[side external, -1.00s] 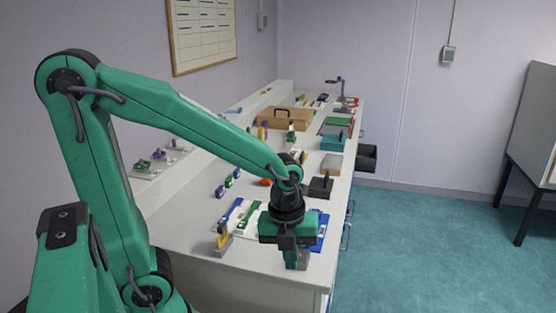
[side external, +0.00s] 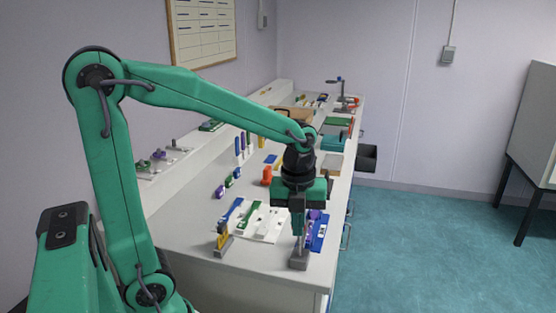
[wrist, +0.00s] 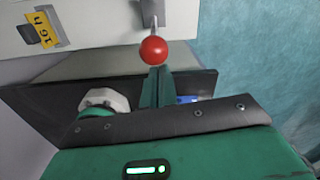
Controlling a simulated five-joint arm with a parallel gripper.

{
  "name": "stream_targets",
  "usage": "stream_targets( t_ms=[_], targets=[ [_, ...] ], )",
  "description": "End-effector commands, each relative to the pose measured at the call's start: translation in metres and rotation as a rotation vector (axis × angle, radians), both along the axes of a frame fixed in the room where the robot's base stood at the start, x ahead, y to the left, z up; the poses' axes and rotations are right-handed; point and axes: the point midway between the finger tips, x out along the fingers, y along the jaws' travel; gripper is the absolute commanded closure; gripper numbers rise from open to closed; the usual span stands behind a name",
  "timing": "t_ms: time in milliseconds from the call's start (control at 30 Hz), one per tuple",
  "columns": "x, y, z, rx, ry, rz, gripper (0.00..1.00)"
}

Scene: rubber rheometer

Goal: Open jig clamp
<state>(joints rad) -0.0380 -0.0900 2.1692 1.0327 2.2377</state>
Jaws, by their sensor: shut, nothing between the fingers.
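The jig clamp shows in the wrist view as a grey metal lever (wrist: 150,14) with a red ball knob (wrist: 153,50). My gripper (wrist: 157,72) has its green fingers closed together, with the tips close to the red knob; I cannot tell if they touch it. In the side view my gripper (side external: 298,235) points down, above a small grey block (side external: 298,262) near the bench's front edge. This block seems to be the clamp's base. The fingers hide the knob and lever there. Nothing is held.
A yellow-labelled holder (side external: 222,241) stands to the left; its label (wrist: 46,27) also shows in the wrist view. The bench front (side external: 262,275) is bare.

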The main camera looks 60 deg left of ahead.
Motion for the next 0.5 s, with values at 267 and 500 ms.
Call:
stream_targets(
  t_ms=[267,500],
  targets=[
    [0.026,0.026,0.008,0.001,0.004,0.003,1.0],
    [0.042,0.042,0.009,0.003,0.001,0.004,1.0]
  ],
)
